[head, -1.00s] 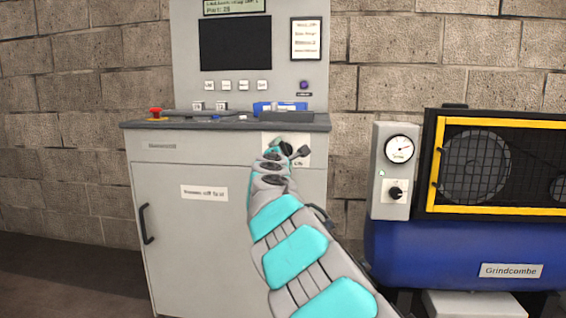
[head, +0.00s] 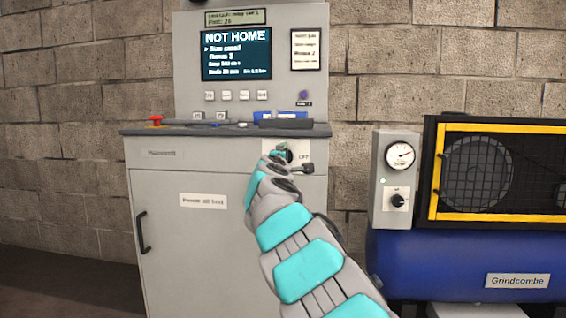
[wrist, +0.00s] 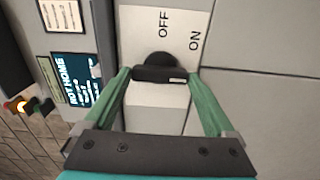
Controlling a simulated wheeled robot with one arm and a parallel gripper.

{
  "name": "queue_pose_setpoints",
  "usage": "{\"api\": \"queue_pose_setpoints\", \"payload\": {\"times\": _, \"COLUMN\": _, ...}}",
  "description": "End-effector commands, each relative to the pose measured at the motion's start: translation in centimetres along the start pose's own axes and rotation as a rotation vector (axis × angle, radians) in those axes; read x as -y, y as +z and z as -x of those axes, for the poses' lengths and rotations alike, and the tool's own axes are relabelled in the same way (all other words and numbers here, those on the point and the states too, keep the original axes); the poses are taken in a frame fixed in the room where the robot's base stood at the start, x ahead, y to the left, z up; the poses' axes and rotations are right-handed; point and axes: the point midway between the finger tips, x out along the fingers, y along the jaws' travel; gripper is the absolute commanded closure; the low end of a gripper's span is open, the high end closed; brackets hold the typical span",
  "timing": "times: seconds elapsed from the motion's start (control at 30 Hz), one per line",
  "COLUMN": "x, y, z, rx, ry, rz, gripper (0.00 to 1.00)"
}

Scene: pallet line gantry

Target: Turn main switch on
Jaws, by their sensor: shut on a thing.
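The main switch (wrist: 160,73) is a black rotary knob on a white plate (wrist: 185,28) marked OFF and ON. In the wrist view my gripper (wrist: 160,78) has its two green fingers shut on the knob's dark bar. The white mark at one end of the bar points towards the ON side. In the head view my gripper (head: 279,155) is at the plate on the upper right of the grey cabinet front, and my arm hides most of the knob. The console screen (head: 236,53) is lit and reads NOT HOME; it also shows in the wrist view (wrist: 77,80).
A red emergency button (head: 156,120) stands at the left of the console ledge. A blue item (head: 277,116) and a dark one lie on the ledge. A blue compressor (head: 440,260) with a gauge panel (head: 398,180) stands close on the right.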

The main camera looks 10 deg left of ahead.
Motion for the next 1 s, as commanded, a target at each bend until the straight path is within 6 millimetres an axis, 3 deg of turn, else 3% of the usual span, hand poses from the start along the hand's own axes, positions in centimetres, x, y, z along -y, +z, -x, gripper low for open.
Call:
{"api": "queue_pose_setpoints", "payload": {"times": 0.23, "x": 0.2, "y": 0.2, "z": -0.1, "rx": 0.003, "ry": -0.003, "rz": -0.003, "gripper": 0.66}}
{"api": "queue_pose_setpoints", "payload": {"times": 0.27, "x": 0.2, "y": 0.2, "z": -0.1, "rx": 0.003, "ry": -0.003, "rz": -0.003, "gripper": 0.08}}
{"api": "queue_pose_setpoints", "payload": {"times": 0.33, "x": 0.2, "y": 0.1, "z": -0.1, "rx": 0.003, "ry": -0.003, "rz": -0.003, "gripper": 0.0}}
{"api": "queue_pose_setpoints", "payload": {"times": 0.67, "x": 0.1, "y": 0.0, "z": 0.1, "rx": 0.001, "ry": -0.001, "rz": 0.0, "gripper": 0.0}}
{"api": "queue_pose_setpoints", "payload": {"times": 1.0, "x": 0.0, "y": 0.0, "z": 2.8, "rx": 0.0, "ry": 0.001, "rz": 0.002, "gripper": 0.0}}
